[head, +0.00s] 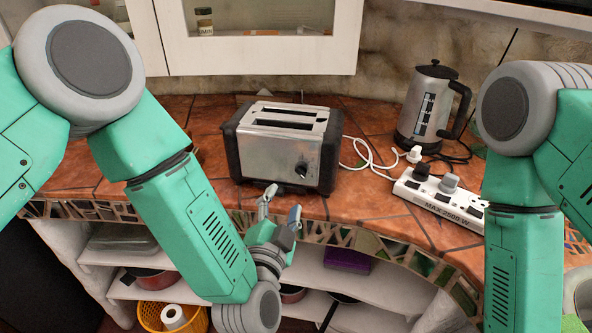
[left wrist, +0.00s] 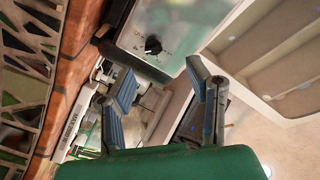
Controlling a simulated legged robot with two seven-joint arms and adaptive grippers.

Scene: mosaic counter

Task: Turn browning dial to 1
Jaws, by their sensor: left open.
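The silver toaster (head: 270,155) with dark ends stands on the tiled counter, its two slots on top. The black browning dial (head: 301,169) is on its front face, low and to the right. The dial also shows in the left wrist view (left wrist: 153,45), beyond the fingers; its setting is too small to read. My left gripper (head: 281,203) is just in front of the toaster, below and left of the dial, apart from it. Its two fingers also show in the left wrist view (left wrist: 165,88), spread with nothing between them. My right gripper is out of view.
A steel kettle (head: 424,108) stands at the back right. A white power strip (head: 436,195) with plugs and a white cord lie right of the toaster. The mosaic counter edge (head: 390,245) runs in front, with shelves below. Wall cabinets (head: 262,45) hang behind.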

